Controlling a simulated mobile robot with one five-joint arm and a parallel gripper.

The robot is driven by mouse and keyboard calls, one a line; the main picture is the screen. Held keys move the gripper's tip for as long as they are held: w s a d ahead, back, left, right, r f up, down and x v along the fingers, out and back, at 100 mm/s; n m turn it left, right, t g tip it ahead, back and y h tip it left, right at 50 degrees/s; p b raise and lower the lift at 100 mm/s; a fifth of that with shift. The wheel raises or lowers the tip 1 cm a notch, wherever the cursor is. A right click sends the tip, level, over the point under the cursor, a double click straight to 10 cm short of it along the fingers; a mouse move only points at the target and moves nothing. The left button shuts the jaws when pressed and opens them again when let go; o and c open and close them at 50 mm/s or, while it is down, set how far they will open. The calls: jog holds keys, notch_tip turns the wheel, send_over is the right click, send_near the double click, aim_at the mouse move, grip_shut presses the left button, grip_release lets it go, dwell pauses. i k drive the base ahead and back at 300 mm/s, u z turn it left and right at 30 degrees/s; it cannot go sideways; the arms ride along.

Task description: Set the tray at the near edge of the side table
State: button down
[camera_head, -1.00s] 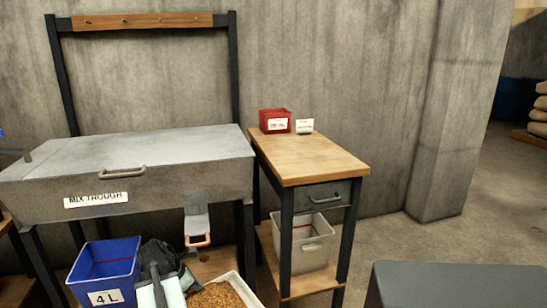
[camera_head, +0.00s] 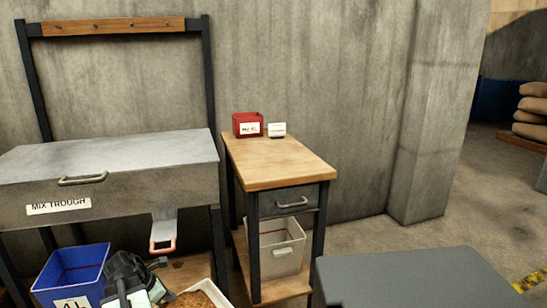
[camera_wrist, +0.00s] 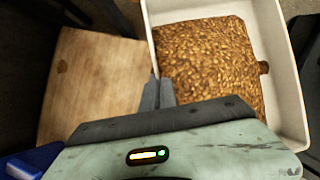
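The white tray (camera_head: 220,291) holds brown grain and shows at the bottom of the head view, partly cut off. In the wrist view it fills the right side, and its left wall (camera_wrist: 152,45) runs down between my fingertips. My gripper (camera_wrist: 160,92) appears shut on that wall; the fingers hide the exact contact. In the head view my gripper (camera_head: 160,294) is low, left of the tray. The side table (camera_head: 285,167) has a wooden top with its near edge bare, and stands behind and right of the tray.
A red bin (camera_head: 247,124) and a small white card (camera_head: 277,130) stand at the table's back left. A grey bin (camera_head: 277,250) sits on its lower shelf. A dark grey block (camera_head: 420,280) is lower right.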

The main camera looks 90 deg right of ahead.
aim_at(280, 162)
jog(key=z, duration=0.05)
jog(key=k, duration=2.55)
jog(key=z, duration=0.8)
jog(key=i, duration=0.65)
jog(key=u, duration=0.1)
